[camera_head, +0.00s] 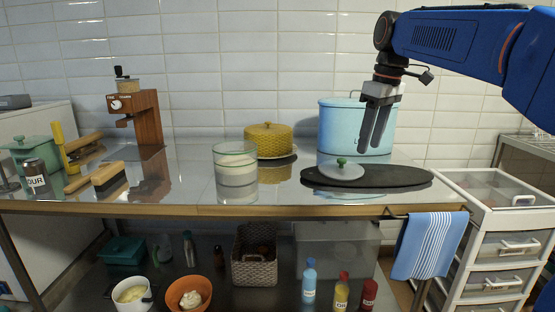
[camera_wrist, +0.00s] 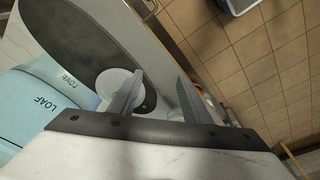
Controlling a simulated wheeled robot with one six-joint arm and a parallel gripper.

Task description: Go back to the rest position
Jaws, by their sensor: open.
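My gripper (camera_head: 375,130) hangs from the blue arm above the right part of the steel table, fingers pointing down, open and empty. A round white lid (camera_head: 341,170) with a green knob lies below it on a dark oval board (camera_head: 390,179). A large light-blue tin (camera_head: 340,122) stands behind my gripper. In the wrist view the two fingers (camera_wrist: 155,98) are apart. The lid (camera_wrist: 117,82), the dark board (camera_wrist: 62,32) and the blue tin, lettered LOAF (camera_wrist: 45,108), show past them.
A glass jar (camera_head: 236,168) and a yellow container (camera_head: 268,139) stand mid-table. A wooden grinder (camera_head: 142,112), a brush (camera_head: 105,177) and a green pot (camera_head: 28,150) are at left. A white drawer unit (camera_head: 500,240) adjoins the table's right end; a striped towel (camera_head: 428,245) hangs in front.

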